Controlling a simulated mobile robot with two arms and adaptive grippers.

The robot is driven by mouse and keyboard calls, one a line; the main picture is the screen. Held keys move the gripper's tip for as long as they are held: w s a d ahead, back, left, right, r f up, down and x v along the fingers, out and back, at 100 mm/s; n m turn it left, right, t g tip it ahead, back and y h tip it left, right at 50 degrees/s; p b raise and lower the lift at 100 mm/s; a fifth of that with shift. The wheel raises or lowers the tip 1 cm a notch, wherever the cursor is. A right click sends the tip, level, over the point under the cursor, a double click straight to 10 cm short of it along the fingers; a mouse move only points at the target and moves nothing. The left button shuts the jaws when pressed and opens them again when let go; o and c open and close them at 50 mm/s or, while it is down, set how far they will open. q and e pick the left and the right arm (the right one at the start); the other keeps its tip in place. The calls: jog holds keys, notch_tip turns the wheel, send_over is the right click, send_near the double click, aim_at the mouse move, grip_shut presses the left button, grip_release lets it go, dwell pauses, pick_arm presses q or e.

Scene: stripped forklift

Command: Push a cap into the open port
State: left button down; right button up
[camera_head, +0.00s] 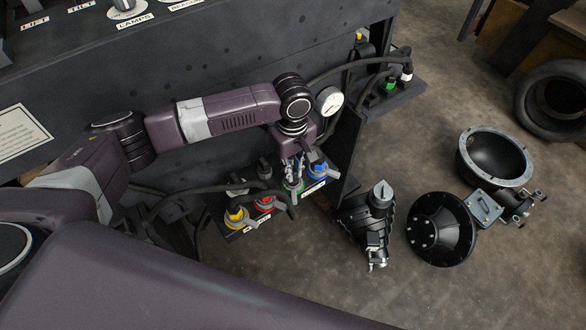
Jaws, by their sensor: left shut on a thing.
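My left gripper (293,172) points down over the port block on the side of the dark machine. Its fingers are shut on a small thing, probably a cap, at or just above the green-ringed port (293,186). The fingers hide most of it, and I cannot tell whether it is seated. The blue fitting (318,168) is just to the right. The red fitting (264,204) and the yellow fitting (236,216), with grey levers, are to the left. The open port cannot be made out clearly. My right gripper is not in view.
Black hoses (190,189) run close around the ports. A round white gauge (329,101) is beside my left wrist. A shelf (396,97) holds a green connector. On the floor are a black ribbed part (366,222), a black dome (441,229), a round housing (494,158) and a tyre (556,101).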

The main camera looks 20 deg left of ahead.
pick_arm(q)
jog(key=shift+f, duration=0.6)
dwell(0.4)
jog(key=c, duration=1.9)
grip_release()
